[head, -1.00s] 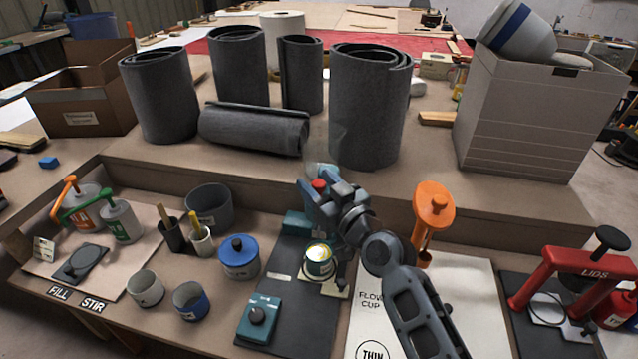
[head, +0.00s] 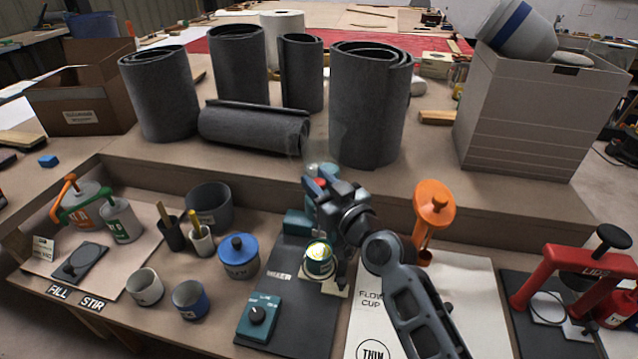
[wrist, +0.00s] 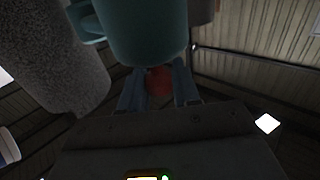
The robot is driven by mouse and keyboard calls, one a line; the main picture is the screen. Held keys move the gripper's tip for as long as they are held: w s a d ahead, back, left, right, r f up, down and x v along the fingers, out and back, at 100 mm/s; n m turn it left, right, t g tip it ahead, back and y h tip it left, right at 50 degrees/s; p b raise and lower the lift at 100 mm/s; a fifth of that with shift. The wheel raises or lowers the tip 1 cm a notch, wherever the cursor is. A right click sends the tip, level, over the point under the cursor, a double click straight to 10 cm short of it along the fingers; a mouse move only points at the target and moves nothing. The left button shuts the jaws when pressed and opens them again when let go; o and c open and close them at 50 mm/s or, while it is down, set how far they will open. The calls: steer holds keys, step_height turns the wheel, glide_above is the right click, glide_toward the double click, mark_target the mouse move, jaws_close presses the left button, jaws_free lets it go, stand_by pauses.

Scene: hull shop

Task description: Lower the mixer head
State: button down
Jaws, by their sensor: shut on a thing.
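The teal mixer stands at the back of a dark mat. Its head (head: 328,168) is raised and tilted up, mostly hidden behind my gripper in the head view; it also fills the top of the wrist view (wrist: 145,25). A red knob (head: 320,182) is on the head. My gripper (head: 314,184) is shut on the knob, which shows between the fingers in the wrist view (wrist: 160,80). The mixer's column foot (head: 298,222) and its teal dial box (head: 258,316) are on the mat. A small can (head: 319,262) with yellowish contents stands below the head.
An orange-topped stand (head: 433,205) is right of my arm, and a red lid press (head: 570,275) is farther right. Dark grey rolls (head: 368,110) stand on the shelf behind. A blue-lidded pot (head: 239,258) and cups are left of the mat.

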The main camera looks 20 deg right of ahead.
mark_target(319, 231)
step_height(319, 231, down, 11)
steer(key=b, duration=1.2)
steer(key=shift+f, duration=0.1)
steer(key=c, duration=1.2)
jaws_free()
steer(key=o, duration=0.3)
steer(key=shift+s+d, duration=0.2)
steer(key=shift+s, duration=1.1)
steer(key=shift+s+d, duration=0.2)
steer(key=shift+s, duration=1.05)
steer(key=shift+s+d, duration=0.2)
steer(key=shift+s, duration=1.1)
